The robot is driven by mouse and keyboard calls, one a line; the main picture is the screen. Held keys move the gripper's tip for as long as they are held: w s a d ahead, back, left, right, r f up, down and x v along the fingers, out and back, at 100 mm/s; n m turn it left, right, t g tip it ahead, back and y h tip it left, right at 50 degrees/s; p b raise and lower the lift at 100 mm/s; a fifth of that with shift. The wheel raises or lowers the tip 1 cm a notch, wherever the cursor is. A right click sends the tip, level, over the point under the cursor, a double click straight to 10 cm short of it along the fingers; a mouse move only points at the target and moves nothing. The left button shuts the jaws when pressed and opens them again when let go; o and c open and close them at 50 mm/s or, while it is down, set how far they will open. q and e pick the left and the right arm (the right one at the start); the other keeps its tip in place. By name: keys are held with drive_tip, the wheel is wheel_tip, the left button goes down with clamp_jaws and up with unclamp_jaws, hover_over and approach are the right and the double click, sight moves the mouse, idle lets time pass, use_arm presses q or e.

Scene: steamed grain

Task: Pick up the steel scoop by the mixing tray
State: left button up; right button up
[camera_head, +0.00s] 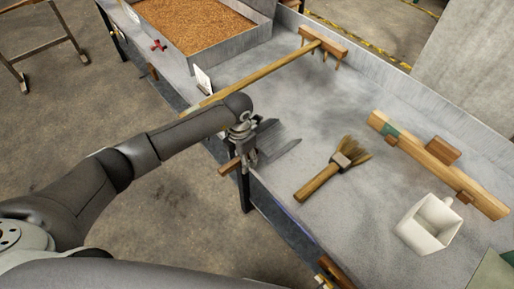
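The steel scoop (276,146) lies near the front edge of the long grey metal mixing tray (385,95). Its metal pan points right into the tray, and its short wooden handle (229,167) sticks out over the edge to the left. My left gripper (248,162) points down at the handle end of the scoop, overlapping it in the picture. The gripper and wrist hide part of the scoop, so I cannot tell whether the fingers are open or shut on it. My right gripper is not in view.
A long-handled wooden rake (323,44) lies behind the scoop. A brush (335,172), a wooden board with grips (440,165) and a white square container (428,226) lie to the right. A bin of brown grain (268,32) is at the back. Bare tray surface shows between them.

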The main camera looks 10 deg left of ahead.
use_arm(q)
clamp_jaws()
idle(0.3)
drive_tip(key=shift+r, duration=0.1)
idle(0.4)
drive_tip(key=shift+w+r, duration=0.1)
drive_tip(key=shift+r, duration=0.35)
wheel_tip(320, 180, up, 2)
drive_tip(key=shift+r, duration=0.2)
drive_tip(key=s+d+r+b, duration=0.1)
drive_tip(key=s+r, duration=0.3)
drive_tip(key=s, duration=0.3)
drive_tip(key=s+d+r+b, duration=0.1)
drive_tip(key=s+d+r, duration=0.1)
drive_tip(key=s+r, duration=0.3)
drive_tip(key=shift+s+d+r, duration=0.2)
drive_tip(key=shift+s+r, duration=0.1)
drive_tip(key=shift+s, duration=0.6)
